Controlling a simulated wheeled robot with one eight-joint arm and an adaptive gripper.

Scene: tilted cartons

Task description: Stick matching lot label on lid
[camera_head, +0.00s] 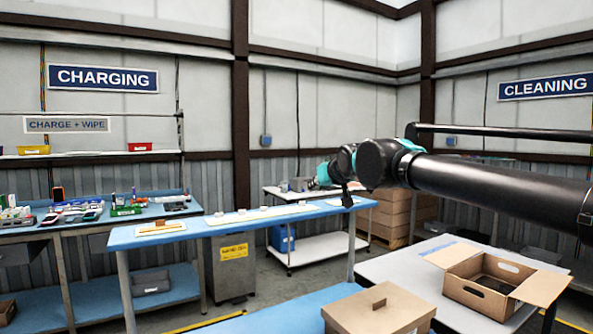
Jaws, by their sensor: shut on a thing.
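No label shows on the lid from here. My gripper (347,201) is small and dark at the end of my arm, pointing down over the right part of the long blue bench (205,228). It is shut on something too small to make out. It is well behind and above the lidded carton. Several small white pieces (265,209) lie in a row on the bench. Any lot print on them is unreadable.
An open carton (470,293) with spread flaps stands on a pale table (400,267) at right. A tan-edged tray (160,228) lies on the bench's left. A grey bin (233,283) stands behind the bench. A cluttered workbench is at far left.

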